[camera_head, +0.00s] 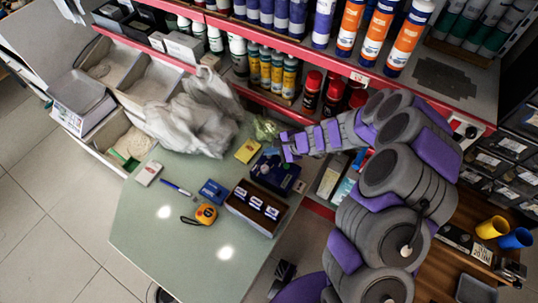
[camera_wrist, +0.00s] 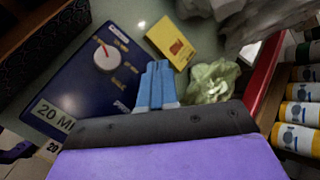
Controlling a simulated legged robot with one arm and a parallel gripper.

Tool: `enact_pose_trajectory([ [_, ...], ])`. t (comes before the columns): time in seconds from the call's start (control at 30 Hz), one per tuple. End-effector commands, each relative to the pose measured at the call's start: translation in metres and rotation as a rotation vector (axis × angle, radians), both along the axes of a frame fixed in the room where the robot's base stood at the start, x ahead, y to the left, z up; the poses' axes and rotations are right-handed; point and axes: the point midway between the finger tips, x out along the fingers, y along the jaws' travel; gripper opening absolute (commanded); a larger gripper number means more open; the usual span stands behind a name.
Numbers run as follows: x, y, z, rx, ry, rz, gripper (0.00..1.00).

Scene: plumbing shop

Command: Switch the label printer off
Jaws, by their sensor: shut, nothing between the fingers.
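The dark blue device with a dial, which looks like the label printer, (camera_head: 268,180) lies near the right edge of the counter (camera_head: 165,240). In the wrist view its blue top (camera_wrist: 65,85) carries a round white knob (camera_wrist: 107,57) with a red pointer line, small white markings around it, and a label starting "20 M". I cannot read the dial words. My gripper (camera_head: 287,150) is at the device's far right corner in the head view. In the wrist view its light blue fingers (camera_wrist: 158,78) are shut and empty, right of the knob and apart from it.
A yellow box (camera_head: 247,151) and crumpled green plastic (camera_head: 264,128) lie just behind the device. A dark box with white labels (camera_head: 240,209), a tape measure (camera_head: 206,214) and a blue box (camera_head: 213,191) lie in front. A plastic bag (camera_head: 190,125) stands at the back; the front counter is clear.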

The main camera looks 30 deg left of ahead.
Motion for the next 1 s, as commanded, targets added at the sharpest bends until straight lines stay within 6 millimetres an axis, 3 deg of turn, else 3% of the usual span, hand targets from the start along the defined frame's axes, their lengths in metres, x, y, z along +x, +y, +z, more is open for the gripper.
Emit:
enact_pose_trajectory([
  [1.0, -0.0010, -0.0007, -0.0074, 0.001, 0.000, 0.000, 0.00],
])
